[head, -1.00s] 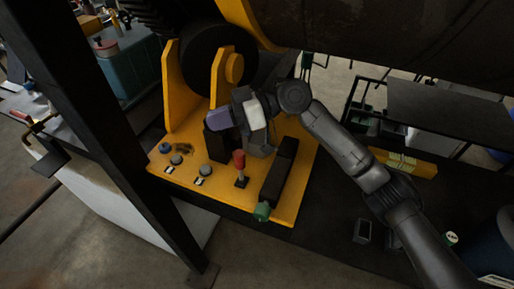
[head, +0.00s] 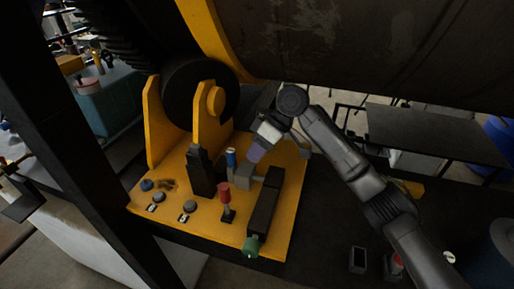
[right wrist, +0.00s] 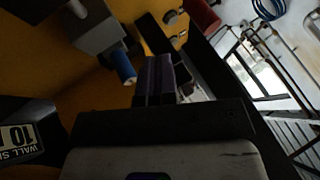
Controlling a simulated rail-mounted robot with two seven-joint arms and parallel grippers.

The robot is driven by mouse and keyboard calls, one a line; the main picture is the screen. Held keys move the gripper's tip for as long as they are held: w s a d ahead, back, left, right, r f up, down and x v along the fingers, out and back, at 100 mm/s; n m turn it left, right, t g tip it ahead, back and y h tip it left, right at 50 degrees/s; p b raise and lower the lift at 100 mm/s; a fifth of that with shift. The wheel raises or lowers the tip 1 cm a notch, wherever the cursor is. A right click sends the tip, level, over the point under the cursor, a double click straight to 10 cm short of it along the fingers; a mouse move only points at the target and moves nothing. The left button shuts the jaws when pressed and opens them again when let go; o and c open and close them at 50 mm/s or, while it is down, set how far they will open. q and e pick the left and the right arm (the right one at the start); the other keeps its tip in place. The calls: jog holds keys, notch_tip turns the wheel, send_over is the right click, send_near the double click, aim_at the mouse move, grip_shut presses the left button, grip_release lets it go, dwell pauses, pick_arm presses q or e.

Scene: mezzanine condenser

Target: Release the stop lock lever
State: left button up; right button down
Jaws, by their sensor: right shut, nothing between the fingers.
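On the yellow base plate (head: 172,218) stands a red-handled lever (head: 224,193). Behind it, a blue-topped handle (head: 231,158) rises from a grey block (head: 241,180). No label shows which is the stop lock lever. My right gripper (head: 256,154) is shut and empty, just right of the blue handle and above the plate. In the right wrist view the shut fingers (right wrist: 160,75) are beside the blue handle (right wrist: 123,67), with a small gap in the picture. The grey block (right wrist: 98,30) is above left there. My left gripper is not in view.
A black upright block (head: 200,172) stands left of the grey block. A long black block (head: 265,205) with a green knob (head: 251,246) lies to the right. Grey buttons (head: 189,207) line the front left. A large dark cylinder (head: 350,45) hangs overhead.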

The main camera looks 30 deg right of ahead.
aim_at(226, 200)
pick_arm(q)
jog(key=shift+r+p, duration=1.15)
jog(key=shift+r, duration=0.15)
pick_arm(e)
jog(key=s+a+f, duration=0.1)
jog(key=a+f, duration=0.3)
jog(key=a, duration=0.3)
jog(key=shift+s+f, duration=0.4)
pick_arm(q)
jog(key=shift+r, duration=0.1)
pick_arm(e)
jog(key=shift+a, duration=0.1)
